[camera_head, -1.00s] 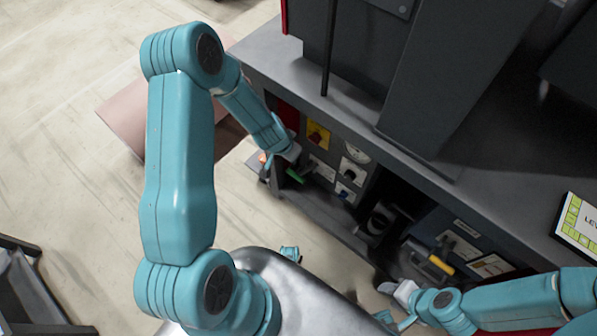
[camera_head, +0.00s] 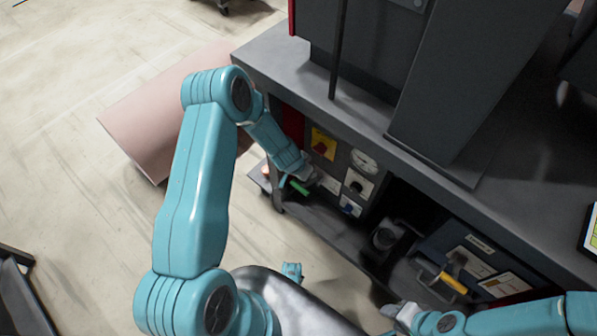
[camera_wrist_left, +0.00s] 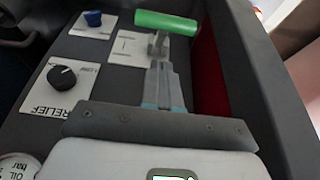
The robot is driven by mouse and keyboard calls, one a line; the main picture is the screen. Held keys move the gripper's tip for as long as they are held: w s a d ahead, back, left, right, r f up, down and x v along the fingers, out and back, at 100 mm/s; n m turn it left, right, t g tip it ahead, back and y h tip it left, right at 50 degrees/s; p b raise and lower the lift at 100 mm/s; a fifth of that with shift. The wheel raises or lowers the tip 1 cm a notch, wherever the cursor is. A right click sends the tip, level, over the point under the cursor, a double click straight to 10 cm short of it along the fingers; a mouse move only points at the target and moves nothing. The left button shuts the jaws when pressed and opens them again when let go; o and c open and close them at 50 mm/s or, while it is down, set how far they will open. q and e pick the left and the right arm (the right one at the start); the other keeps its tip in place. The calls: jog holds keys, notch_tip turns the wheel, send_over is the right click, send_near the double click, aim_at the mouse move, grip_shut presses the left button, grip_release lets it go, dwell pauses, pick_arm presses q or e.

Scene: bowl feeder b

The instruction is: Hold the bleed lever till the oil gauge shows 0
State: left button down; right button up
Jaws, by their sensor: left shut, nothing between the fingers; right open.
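The bleed lever, with a green handle (camera_wrist_left: 165,22), stands out from the dark panel by a white plate in the left wrist view. In the head view its green handle (camera_head: 299,187) shows just below my left gripper (camera_head: 306,174). My left gripper (camera_wrist_left: 164,66) is shut and empty, its fingertips at the lever's metal stem under the handle. I cannot tell whether they touch it. The oil gauge (camera_wrist_left: 16,168) is cut off at the lower left corner. It also shows whole in the head view (camera_head: 364,161), too small to read. My right gripper (camera_head: 392,312) is open, low at the front.
A black RELIEF knob (camera_wrist_left: 62,77) and a blue knob (camera_wrist_left: 93,18) sit beside the lever. A yellow-plated red switch (camera_head: 323,143) is above it. A yellow handle (camera_head: 454,283) is near my right gripper. The cabinet top (camera_head: 290,65) overhangs the panel.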

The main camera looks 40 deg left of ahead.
aim_at(302, 185)
pick_arm(q)
jog(key=f, duration=0.1)
jog(key=s+f+b, duration=0.1)
jog(key=f+b, duration=0.1)
jog(key=shift+s+a+f, duration=0.1)
jog(key=shift+s+f, duration=0.2)
jog(key=shift+s, duration=0.1)
